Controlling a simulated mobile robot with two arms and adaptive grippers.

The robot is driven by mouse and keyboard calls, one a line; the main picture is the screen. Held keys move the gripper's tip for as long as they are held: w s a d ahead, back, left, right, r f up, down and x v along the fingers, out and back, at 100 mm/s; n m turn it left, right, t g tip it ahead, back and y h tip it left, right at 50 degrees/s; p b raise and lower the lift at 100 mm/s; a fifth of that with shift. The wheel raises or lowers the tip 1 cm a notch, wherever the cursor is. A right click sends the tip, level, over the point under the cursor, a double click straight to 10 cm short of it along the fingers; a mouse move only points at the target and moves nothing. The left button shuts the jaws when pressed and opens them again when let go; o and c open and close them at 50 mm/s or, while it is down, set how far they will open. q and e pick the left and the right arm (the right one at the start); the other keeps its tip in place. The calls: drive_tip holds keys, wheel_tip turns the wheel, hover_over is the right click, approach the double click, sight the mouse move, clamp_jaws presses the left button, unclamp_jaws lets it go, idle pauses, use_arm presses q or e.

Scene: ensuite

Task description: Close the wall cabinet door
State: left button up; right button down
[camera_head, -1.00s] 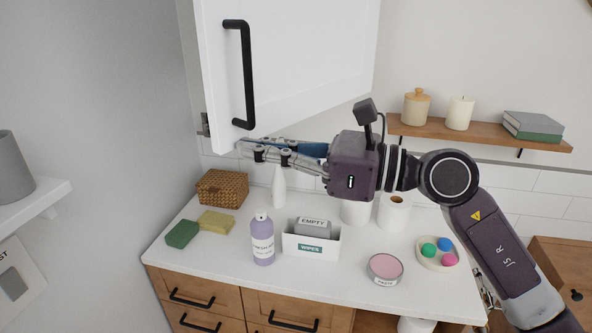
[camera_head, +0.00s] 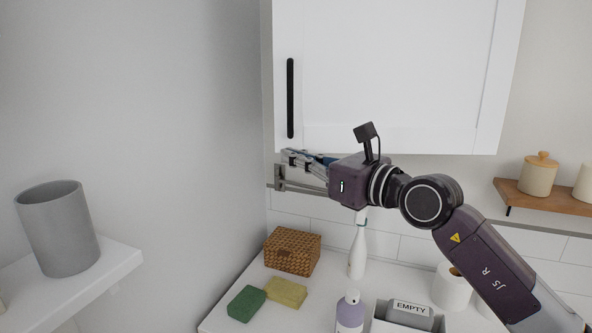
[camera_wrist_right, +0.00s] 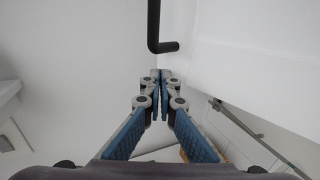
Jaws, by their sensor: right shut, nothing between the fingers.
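The wall cabinet door (camera_head: 400,75) is a white framed panel, seen nearly face-on in the head view. Its black vertical handle (camera_head: 290,98) is near the left edge. I cannot tell whether a small gap is left behind the door. My right gripper (camera_head: 286,153) is shut and empty, at the door's lower left corner just below the handle. In the right wrist view the closed fingertips (camera_wrist_right: 160,76) point toward the lower end of the handle (camera_wrist_right: 155,35), with the white door (camera_wrist_right: 255,55) to the right. Contact with the door is unclear. My left gripper is not in view.
Below is a white counter (camera_head: 235,318) with a wicker basket (camera_head: 292,251), sponges (camera_head: 285,292), a white bottle (camera_head: 357,252) and a bin marked EMPTY. A grey cup (camera_head: 58,228) stands on a left shelf. A wooden shelf (camera_head: 550,197) is at right. The wall lies close left.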

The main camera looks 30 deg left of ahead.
drive_tip(key=w+a+m+t+h, duration=0.2)
drive_tip(key=w+a+m+t, duration=0.1)
drive_tip(key=w, duration=0.6)
drive_tip(key=shift+w+a+r+t, duration=0.15)
drive_tip(key=shift+w+a+t, duration=0.15)
drive_tip(key=shift+a+t, duration=0.4)
drive_tip(key=shift+d, duration=0.1)
